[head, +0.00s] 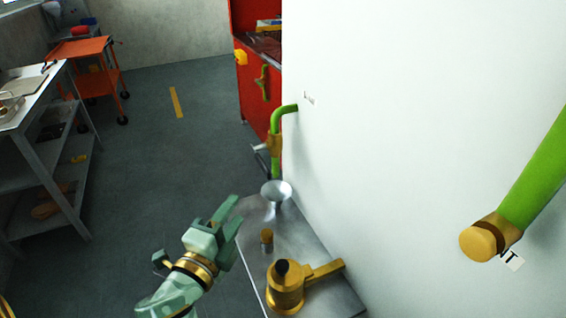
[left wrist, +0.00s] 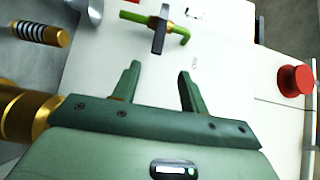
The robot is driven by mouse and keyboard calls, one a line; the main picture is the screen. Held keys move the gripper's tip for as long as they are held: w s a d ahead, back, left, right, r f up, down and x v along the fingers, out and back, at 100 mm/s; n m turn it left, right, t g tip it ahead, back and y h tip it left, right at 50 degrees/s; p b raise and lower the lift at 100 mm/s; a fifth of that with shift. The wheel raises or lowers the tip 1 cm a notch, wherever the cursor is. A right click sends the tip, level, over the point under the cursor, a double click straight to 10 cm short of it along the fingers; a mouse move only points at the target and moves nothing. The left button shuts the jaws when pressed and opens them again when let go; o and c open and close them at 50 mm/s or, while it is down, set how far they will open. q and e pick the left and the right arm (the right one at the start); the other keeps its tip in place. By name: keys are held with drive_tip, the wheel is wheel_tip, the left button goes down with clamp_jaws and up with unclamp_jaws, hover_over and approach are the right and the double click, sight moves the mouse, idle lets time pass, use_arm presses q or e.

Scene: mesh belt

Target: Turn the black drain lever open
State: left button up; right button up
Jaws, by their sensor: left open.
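A green drain pipe (head: 287,109) comes out of the white wall and bends down, with a brass valve body (head: 273,145) on it. A dark lever (head: 260,148) sticks out from this valve to the left, small in the head view. In the left wrist view the dark lever (left wrist: 159,36) lies across the green pipe (left wrist: 180,36), beyond my fingertips. My left gripper (head: 229,215) is open and empty, nearer to me than the valve and left of the steel table. Its two fingers (left wrist: 160,72) are apart in the wrist view and do not touch the lever. My right gripper is not in view.
A steel table (head: 310,245) carries a funnel (head: 276,190) and a brass device (head: 287,290). A thick green pipe with a brass end (head: 480,243) is at the right. A red cabinet (head: 255,95) stands behind the valve.

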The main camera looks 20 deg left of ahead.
sight(263, 170)
use_arm(q)
drive_tip(key=w, duration=1)
drive_tip(key=w+a, duration=0.1)
drive_tip(key=w, duration=0.5)
drive_tip(key=shift+f+b, duration=0.15)
drive_tip(key=shift+b, duration=0.15)
drive_tip(key=shift+c, duration=0.3)
clamp_jaws()
